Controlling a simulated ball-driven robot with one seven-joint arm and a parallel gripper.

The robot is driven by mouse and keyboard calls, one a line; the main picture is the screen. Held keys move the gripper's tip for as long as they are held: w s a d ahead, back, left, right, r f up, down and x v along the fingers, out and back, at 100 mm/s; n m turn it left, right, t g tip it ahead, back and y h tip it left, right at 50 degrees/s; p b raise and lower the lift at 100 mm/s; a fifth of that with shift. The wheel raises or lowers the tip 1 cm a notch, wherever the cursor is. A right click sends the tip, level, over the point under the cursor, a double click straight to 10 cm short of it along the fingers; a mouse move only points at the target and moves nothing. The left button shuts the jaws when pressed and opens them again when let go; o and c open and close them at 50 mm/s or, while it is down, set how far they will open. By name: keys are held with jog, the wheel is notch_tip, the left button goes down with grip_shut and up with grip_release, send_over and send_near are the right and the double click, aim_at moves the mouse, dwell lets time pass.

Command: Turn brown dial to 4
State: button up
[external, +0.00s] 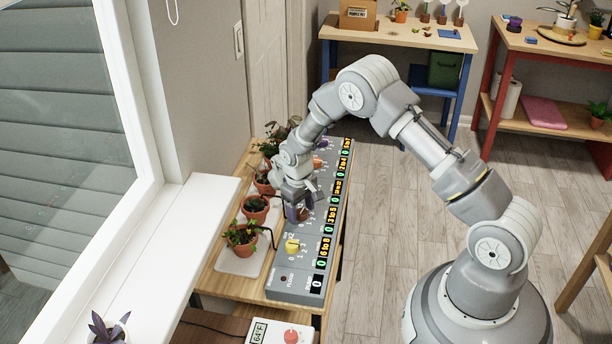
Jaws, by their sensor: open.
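A long grey control panel (285,283) lies on the wooden bench beside the window, with several dials in a row. The brown dial (302,214) shows only partly, just behind the yellow dial's place in the row. My gripper (297,214) points down over it with its jaws open. The fingers hide much of the dial, so its pointer and setting cannot be read. I cannot tell whether the fingers touch it. The yellow dial (292,246) is in clear view nearer the camera. Lit displays (328,240) with green digits run along the panel's right side.
Potted plants (241,238) stand on a pale tray (238,266) left of the panel, close to my gripper. A thermometer box with a red knob (291,336) is at the bottom. A white window sill (150,265) lies left. Open floor (390,200) lies right of the bench.

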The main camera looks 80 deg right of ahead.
aim_at(299, 213)
jog(key=r+p, duration=0.1)
jog(key=r, duration=0.3)
jog(key=r+p, duration=0.1)
jog(key=r, duration=0.2)
jog(key=shift+w+a+r, duration=0.1)
jog(key=shift+a+r, duration=0.1)
jog(key=shift+r, duration=0.2)
